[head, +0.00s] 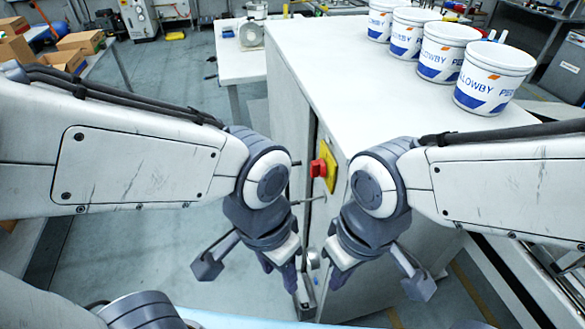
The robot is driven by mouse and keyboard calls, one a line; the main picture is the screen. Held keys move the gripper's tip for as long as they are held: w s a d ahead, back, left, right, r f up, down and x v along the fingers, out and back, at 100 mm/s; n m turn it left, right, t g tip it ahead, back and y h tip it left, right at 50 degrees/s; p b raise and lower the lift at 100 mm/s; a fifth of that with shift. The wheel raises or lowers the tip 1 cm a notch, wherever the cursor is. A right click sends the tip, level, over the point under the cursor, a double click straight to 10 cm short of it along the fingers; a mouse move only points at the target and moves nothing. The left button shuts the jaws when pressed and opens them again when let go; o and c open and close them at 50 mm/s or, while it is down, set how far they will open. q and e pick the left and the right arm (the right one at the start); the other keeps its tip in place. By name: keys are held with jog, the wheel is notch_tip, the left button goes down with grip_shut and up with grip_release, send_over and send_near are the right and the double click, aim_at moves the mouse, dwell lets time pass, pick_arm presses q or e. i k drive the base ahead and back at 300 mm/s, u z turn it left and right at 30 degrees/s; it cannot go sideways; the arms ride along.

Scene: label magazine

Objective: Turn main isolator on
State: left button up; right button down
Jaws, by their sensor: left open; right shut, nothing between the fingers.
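The main isolator is a red rotary knob (318,169) on a yellow plate (331,166), on the side of a white cabinet (300,100). The knob sits between my two wrists in the picture, and its exact angle is hard to tell. My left gripper (279,272) hangs below and left of the knob, fingers pointing down, open and empty. My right gripper (338,278) hangs below and right of the knob, shut with nothing in it. Neither gripper appears to touch the knob.
Several white and blue tubs (493,80) stand in a row on the cabinet top. A metal fitting (308,290) shows low between the grippers. A white table (238,62) stands behind left. Cardboard boxes (62,60) lie at the far left. The cabinet top's near part is clear.

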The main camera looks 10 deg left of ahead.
aim_at(318, 167)
jog(key=k, duration=0.5)
jog(key=u, duration=1.75)
jog(key=i, duration=0.85)
jog(key=z, duration=1.7)
